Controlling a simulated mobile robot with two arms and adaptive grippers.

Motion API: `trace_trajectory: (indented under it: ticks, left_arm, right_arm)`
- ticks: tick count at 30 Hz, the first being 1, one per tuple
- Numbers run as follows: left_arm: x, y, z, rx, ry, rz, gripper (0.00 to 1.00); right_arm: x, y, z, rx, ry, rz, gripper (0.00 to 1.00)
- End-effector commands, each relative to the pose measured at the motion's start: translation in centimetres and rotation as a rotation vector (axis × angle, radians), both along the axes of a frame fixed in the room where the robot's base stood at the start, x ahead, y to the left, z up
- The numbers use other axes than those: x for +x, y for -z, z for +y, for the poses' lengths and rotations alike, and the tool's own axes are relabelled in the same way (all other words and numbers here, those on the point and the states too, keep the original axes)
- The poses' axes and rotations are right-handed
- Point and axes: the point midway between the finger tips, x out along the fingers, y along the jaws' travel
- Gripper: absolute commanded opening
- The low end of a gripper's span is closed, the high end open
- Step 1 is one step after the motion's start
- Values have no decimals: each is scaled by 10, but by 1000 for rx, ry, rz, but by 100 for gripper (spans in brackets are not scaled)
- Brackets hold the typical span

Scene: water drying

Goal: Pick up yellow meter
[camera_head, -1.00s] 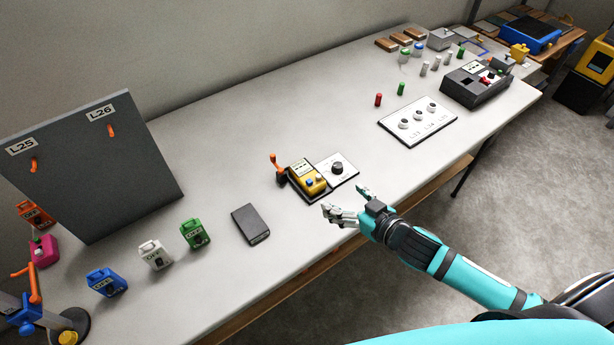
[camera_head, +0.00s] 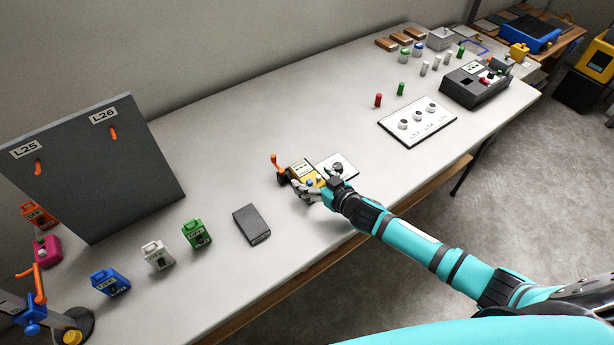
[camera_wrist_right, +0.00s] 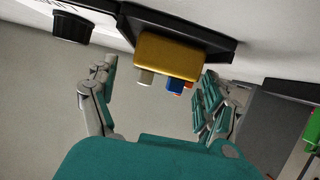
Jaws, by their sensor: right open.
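The yellow meter (camera_head: 302,169) sits in a dark holder on the table, beside an orange lever (camera_head: 276,160). In the head view my right gripper (camera_head: 318,190) is at its near side and covers part of it. In the right wrist view the meter's yellow end (camera_wrist_right: 178,58) with blue, white and red parts shows ahead, between the spread fingers of my open right gripper (camera_wrist_right: 155,95). The gripper holds nothing, and a gap to the meter shows there. My left gripper is not in view.
A white plate with a black knob (camera_head: 337,168) lies right of the meter. A dark flat box (camera_head: 251,224) lies to the left. Green (camera_head: 196,234), white (camera_head: 157,255) and blue (camera_head: 110,282) tagged blocks stand further left, before a grey board (camera_head: 90,165).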

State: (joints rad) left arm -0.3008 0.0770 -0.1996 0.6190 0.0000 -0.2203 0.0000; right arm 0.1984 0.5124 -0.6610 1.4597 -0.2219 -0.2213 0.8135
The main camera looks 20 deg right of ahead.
Motion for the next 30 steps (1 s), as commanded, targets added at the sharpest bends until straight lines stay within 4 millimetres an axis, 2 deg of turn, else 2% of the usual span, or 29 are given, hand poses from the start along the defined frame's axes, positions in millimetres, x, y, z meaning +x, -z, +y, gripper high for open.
trace_trajectory:
  ticks: [6, 22, 30]
  left_arm:
    - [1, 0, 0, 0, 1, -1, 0]
    - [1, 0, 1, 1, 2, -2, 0]
    - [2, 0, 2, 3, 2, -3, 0]
  right_arm:
    - [0, 1, 0, 0, 0, 1, 83]
    - [0, 1, 0, 0, 0, 1, 13]
    - [1, -1, 0, 1, 0, -2, 11]
